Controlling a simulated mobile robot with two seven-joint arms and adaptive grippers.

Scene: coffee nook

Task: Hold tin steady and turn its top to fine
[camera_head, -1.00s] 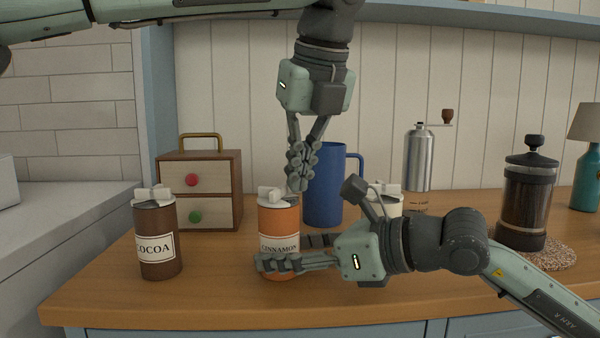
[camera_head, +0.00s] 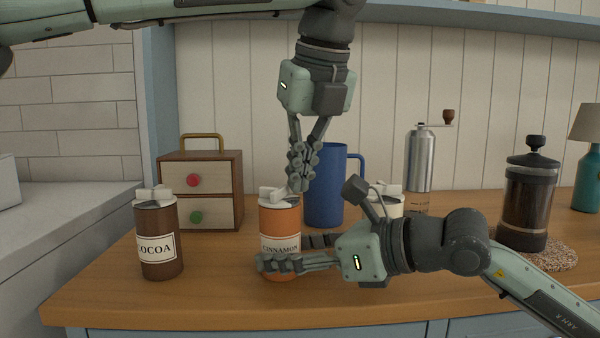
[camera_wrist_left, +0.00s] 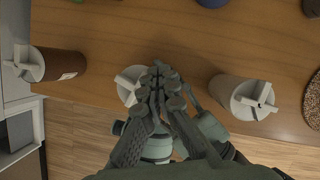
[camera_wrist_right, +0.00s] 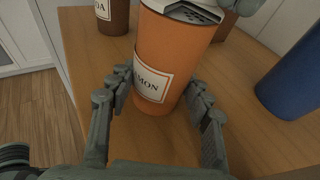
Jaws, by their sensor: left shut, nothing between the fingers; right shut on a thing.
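The orange cinnamon tin (camera_head: 279,222) stands upright on the counter, its label facing front. Its top (camera_head: 270,193) is grey with a white cross-shaped grip, also in the left wrist view (camera_wrist_left: 128,84). My right gripper (camera_head: 290,252) is shut around the tin's lower body; the right wrist view shows fingers (camera_wrist_right: 158,100) on both sides of the tin (camera_wrist_right: 165,62). My left gripper (camera_head: 298,184) points down at the right edge of the top, fingers shut together and empty. In the left wrist view its fingertips (camera_wrist_left: 160,78) overlap the top's right side. The top's markings are too small to read.
A brown cocoa tin (camera_head: 158,250) stands left, and another white-topped tin (camera_head: 387,204) stands behind my right gripper. A drawer box (camera_head: 222,170), blue jug (camera_head: 324,200), grinder (camera_head: 419,165) and French press (camera_head: 526,200) stand farther back. The counter between cocoa and cinnamon is clear.

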